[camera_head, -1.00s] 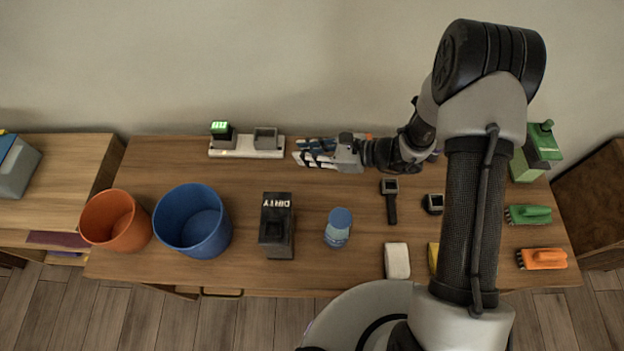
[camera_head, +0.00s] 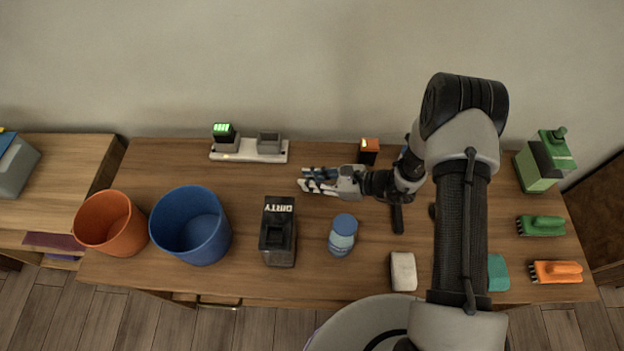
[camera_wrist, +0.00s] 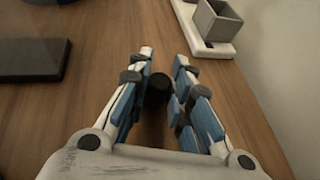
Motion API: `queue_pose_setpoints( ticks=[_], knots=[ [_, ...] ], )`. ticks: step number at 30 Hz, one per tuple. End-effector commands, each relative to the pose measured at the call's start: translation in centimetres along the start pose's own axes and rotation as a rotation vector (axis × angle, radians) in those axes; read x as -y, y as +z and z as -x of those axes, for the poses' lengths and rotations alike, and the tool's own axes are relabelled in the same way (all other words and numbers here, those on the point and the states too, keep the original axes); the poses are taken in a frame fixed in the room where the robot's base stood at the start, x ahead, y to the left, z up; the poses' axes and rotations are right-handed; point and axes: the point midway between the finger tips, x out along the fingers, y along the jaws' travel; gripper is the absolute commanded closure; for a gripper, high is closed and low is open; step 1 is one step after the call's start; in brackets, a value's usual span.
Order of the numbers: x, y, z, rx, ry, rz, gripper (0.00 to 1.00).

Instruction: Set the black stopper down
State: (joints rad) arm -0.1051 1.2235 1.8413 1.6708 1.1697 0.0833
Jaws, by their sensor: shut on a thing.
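My gripper (camera_head: 320,180) is over the back middle of the wooden table (camera_head: 240,179), with its blue and white fingers pointing left. In the wrist view my gripper (camera_wrist: 160,82) is shut on the black stopper (camera_wrist: 157,89), a small dark cylinder between the fingers. A dark shadow lies on the wood near it. I cannot tell whether the stopper touches the table. In the head view the stopper is not distinguishable among the fingers.
A white charging base (camera_head: 249,151) with an empty grey holder stands behind. The black DIRTY box (camera_head: 278,238) and a blue-capped jar (camera_head: 342,236) are in front. Blue (camera_head: 190,226) and orange (camera_head: 108,224) bins stand left. Bare wood surrounds the fingers.

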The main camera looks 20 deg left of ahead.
Motion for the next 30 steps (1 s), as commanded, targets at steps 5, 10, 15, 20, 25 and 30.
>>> queue_pose_setpoints(
  ticks=[5, 10, 15, 20, 25, 30],
  knots=[
    [0.0, -0.4, -0.1, 0.0, 0.0, -0.001, 0.79],
    [0.0, -0.3, -0.1, 0.0, 0.0, -0.001, 0.68],
    [0.0, -0.3, -0.1, 0.0, 0.0, 0.0, 0.61],
    [0.0, -0.3, -0.1, 0.0, 0.0, 0.0, 0.61],
    [0.0, 0.1, 0.1, 0.0, 0.0, 0.0, 0.61],
    [0.2, 0.2, 2.8, 0.0, -0.006, -0.002, 0.61]
  ],
)
